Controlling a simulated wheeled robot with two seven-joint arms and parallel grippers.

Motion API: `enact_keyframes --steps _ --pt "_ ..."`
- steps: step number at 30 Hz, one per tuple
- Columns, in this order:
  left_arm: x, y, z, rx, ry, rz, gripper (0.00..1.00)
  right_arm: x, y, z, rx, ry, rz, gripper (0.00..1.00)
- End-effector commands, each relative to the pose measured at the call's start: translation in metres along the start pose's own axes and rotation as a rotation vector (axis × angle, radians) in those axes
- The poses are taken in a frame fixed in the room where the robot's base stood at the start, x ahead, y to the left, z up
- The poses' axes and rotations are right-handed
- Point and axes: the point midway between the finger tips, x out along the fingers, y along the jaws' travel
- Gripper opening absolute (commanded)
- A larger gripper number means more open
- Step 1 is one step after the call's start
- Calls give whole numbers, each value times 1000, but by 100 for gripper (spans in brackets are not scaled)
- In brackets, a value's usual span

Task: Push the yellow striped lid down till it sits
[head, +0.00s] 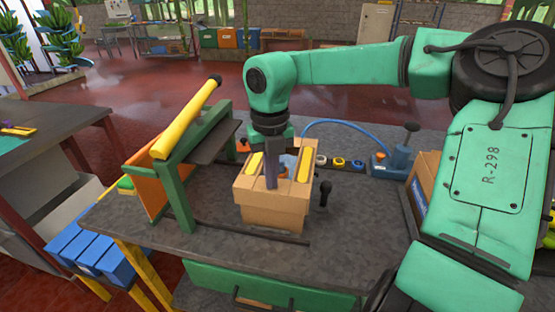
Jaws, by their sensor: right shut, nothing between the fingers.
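A tan box (272,218) stands on the grey bench. Its wider upper part (250,190) carries two yellow stripes, one on each side, and looks like the striped lid. The lid looks about level, but I cannot tell whether there is a gap under it. My right gripper (271,184) comes down from above, its fingers pointing down between the stripes. It is shut and holds nothing. I cannot tell whether the tips touch the lid; the fingers hide part of its middle. My left gripper is not in view.
A green and orange stand with a yellow roller (187,118) is left of the box. A black-knobbed tool (325,192) is just right. Farther right are a blue device (398,160) with a hose and a cardboard box (425,180). Bench space in front is mostly clear.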

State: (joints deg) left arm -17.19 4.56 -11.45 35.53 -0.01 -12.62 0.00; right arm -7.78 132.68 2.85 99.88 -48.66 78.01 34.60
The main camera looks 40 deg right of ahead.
Motion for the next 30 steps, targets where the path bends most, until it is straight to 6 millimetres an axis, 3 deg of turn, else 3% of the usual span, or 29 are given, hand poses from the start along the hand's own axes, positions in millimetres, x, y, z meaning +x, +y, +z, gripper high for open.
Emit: enact_keyframes --steps 24,30 --pt "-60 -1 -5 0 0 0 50 -80 0 1 0 -5 2 0" --pt "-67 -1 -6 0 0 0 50 -89 0 1 0 -5 2 0"
